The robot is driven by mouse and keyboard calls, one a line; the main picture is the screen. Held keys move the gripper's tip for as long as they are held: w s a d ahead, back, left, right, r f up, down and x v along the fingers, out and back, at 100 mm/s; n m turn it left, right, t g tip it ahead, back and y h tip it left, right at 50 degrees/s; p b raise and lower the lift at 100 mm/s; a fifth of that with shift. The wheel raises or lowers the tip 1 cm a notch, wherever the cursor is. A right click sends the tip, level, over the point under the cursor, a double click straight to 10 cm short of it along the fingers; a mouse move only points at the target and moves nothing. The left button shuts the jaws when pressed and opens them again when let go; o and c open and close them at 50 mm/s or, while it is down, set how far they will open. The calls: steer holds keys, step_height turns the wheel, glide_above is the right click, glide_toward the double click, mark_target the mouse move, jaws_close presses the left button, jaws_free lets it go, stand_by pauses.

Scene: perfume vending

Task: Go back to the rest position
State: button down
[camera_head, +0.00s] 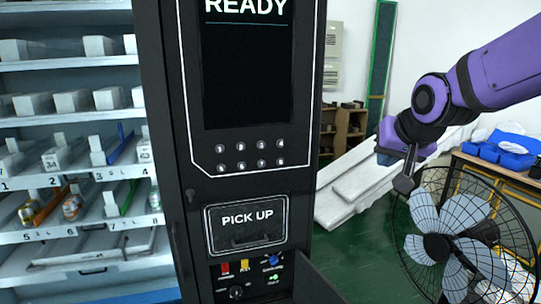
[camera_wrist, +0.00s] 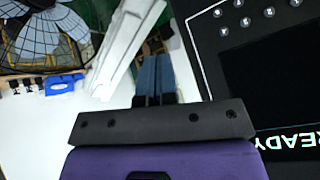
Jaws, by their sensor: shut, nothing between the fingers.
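My gripper (camera_head: 404,180) is at the right in the head view, at the end of the purple arm. It is raised to the right of the black vending machine (camera_head: 170,120), apart from it. In the wrist view its two fingers (camera_wrist: 154,72) are together, with nothing held between them. The machine's screen (camera_head: 247,70) reads READY, and it shows upside down in the wrist view (camera_wrist: 292,105). The PICK UP flap (camera_head: 246,222) looks closed.
A low panel door (camera_head: 318,284) stands open beside control knobs. A large fan (camera_head: 450,245) stands behind my gripper. Shelves of boxes and cans (camera_head: 75,150) fill the left. White planks (camera_head: 355,180) lean at the back; green floor shows between.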

steer(key=s+d+n+g, duration=0.1)
steer(key=s+d, duration=0.2)
steer(key=s, duration=0.8)
steer(key=s+d+n+g+h, duration=0.1)
steer(key=s+d+g, duration=0.1)
steer(key=s, duration=0.9)
steer(key=shift+s+d, duration=0.15)
steer(key=shift+d, duration=0.75)
